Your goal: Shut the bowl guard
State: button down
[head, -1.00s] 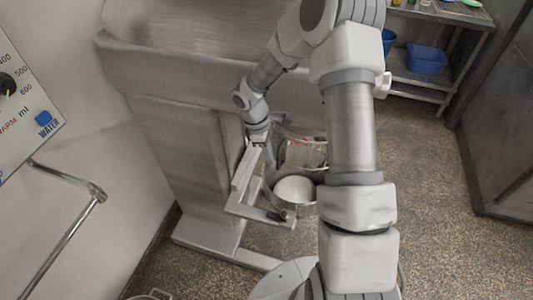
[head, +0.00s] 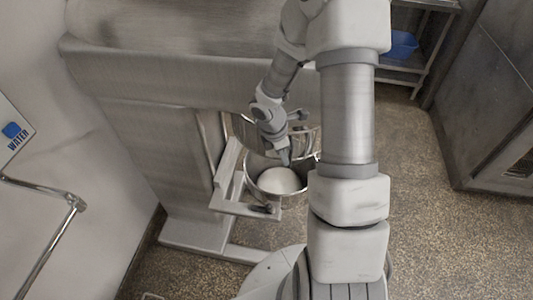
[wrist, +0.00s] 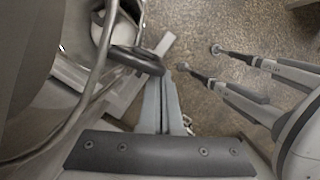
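The steel mixer bowl (head: 249,183) with a pale mass (head: 278,181) inside sits in the mixer's bracket in the head view. The metal bowl guard (head: 236,128) is partly seen above the bowl's back rim, much of it behind my arm. In the wrist view a curved metal rod (wrist: 92,88), seemingly part of the guard, runs down the left beside a dark handle-like piece (wrist: 136,61). My gripper (wrist: 161,78) has its fingers together, tips close to the dark piece's right end. I cannot tell whether they touch. My gripper (head: 286,160) appears over the bowl in the head view.
The mixer body (head: 160,140) stands behind and left of the bowl, its foot (head: 195,232) low on the floor. A shelf with a blue bin (head: 402,44) is at the back right, near a metal cabinet (head: 490,100). Speckled floor (head: 415,190) is clear on the right.

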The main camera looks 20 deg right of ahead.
jog(key=shift+s+d+p, duration=0.1)
jog(key=shift+s+d, duration=0.25)
jog(key=shift+d, duration=0.55)
jog(key=shift+s+d+p, duration=0.15)
jog(key=shift+s+d, duration=0.15)
jog(key=shift+d, duration=0.65)
jog(key=shift+s+d+p, duration=0.1)
jog(key=shift+s+d, duration=0.25)
jog(key=shift+d, duration=0.55)
jog(key=shift+a, duration=0.1)
